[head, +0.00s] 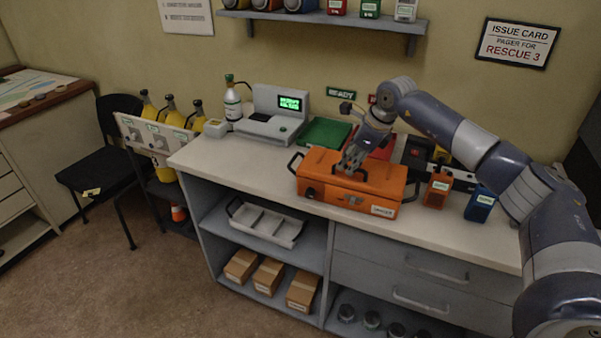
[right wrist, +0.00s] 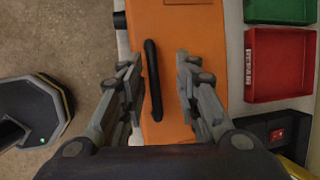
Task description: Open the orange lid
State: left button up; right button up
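The orange case with its orange lid (head: 347,175) sits on the counter, lid down. A black handle (right wrist: 153,80) stands on the lid. My right gripper (head: 350,166) is right over the lid in the head view. In the right wrist view its two fingers (right wrist: 158,82) are apart, one on each side of the black handle, with gaps visible on both sides. How far the fingertips are above the lid cannot be told. My left gripper is not in view.
A green tray (head: 325,132) and a red tray (head: 378,146) lie behind the case. An orange box (head: 438,190) and a blue box (head: 480,203) stand to its right. A console with a green screen (head: 277,112) and a bottle (head: 232,101) stand at the left. The counter's left front is clear.

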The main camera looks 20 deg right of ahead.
jog(key=d+b+v, duration=0.1)
jog(key=b+v, duration=0.1)
jog(key=v, duration=0.8)
jog(key=w+a+f+y, duration=0.2)
jog(key=a+f, duration=0.1)
jog(key=a, duration=0.3)
jog(key=w+a+f+y, duration=0.2)
jog(key=a+f+y, duration=0.1)
jog(key=a, duration=0.4)
jog(key=shift+w+b, duration=0.2)
jog(key=shift+b, duration=0.15)
